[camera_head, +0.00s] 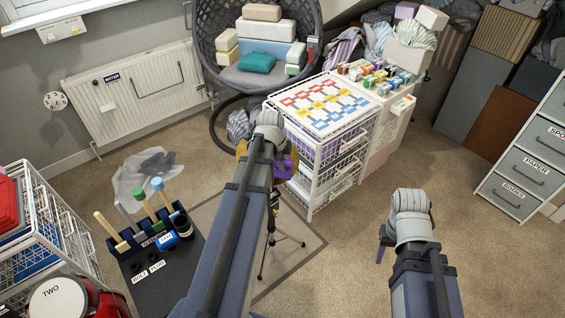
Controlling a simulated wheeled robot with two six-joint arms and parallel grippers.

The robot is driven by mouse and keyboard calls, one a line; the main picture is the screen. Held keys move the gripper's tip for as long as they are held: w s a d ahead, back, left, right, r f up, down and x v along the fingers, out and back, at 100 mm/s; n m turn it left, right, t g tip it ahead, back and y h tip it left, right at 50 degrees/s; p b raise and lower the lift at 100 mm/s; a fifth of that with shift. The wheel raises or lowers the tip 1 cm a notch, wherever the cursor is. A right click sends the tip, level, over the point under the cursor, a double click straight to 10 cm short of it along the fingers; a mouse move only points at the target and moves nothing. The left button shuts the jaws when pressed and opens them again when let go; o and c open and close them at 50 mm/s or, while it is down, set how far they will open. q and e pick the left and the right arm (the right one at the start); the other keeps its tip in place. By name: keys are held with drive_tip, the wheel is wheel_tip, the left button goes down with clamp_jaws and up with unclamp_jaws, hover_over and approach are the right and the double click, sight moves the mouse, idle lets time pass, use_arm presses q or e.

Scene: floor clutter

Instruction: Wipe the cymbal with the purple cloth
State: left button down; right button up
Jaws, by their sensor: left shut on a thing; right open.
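The purple cloth (287,170) shows at the right side of my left gripper (276,160), which is shut on it. A golden-brown edge of the cymbal (241,148) shows behind the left gripper; most of the cymbal is hidden by my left arm. The cymbal's thin black stand (270,240) rises from the floor beside that arm. The cloth appears at the cymbal, but I cannot tell whether they touch. My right gripper (383,245) is open and empty above the carpet at the right.
A white wire drawer unit (322,178) with a coloured chart on top stands close behind the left gripper. A black rack (150,235) with mallets is left of my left arm. A red drum (60,300) is at lower left. Carpet (460,240) around the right gripper is clear.

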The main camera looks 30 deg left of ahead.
use_arm(q)
drive_tip(key=shift+w+a+f+b, duration=0.1)
drive_tip(key=shift+a+f+b, duration=0.2)
drive_tip(key=shift+f+b, duration=0.5)
drive_tip(key=shift+w+a+f+b, duration=0.15)
drive_tip(key=shift+a+f+b, duration=0.2)
drive_tip(key=shift+f+b, duration=0.4)
drive_tip(key=shift+w+a+f+b, duration=0.1)
drive_tip(key=shift+a+f+b, duration=0.2)
drive_tip(key=shift+f+b, duration=0.45)
drive_tip(key=shift+w+a+f+b, duration=0.1)
drive_tip(key=shift+a+f+b, duration=0.15)
drive_tip(key=shift+f+b, duration=0.35)
drive_tip(key=shift+w+a+f+b, duration=0.1)
drive_tip(key=shift+a+f+b, duration=0.1)
drive_tip(key=shift+f+b, duration=0.4)
drive_tip(key=shift+w, duration=0.1)
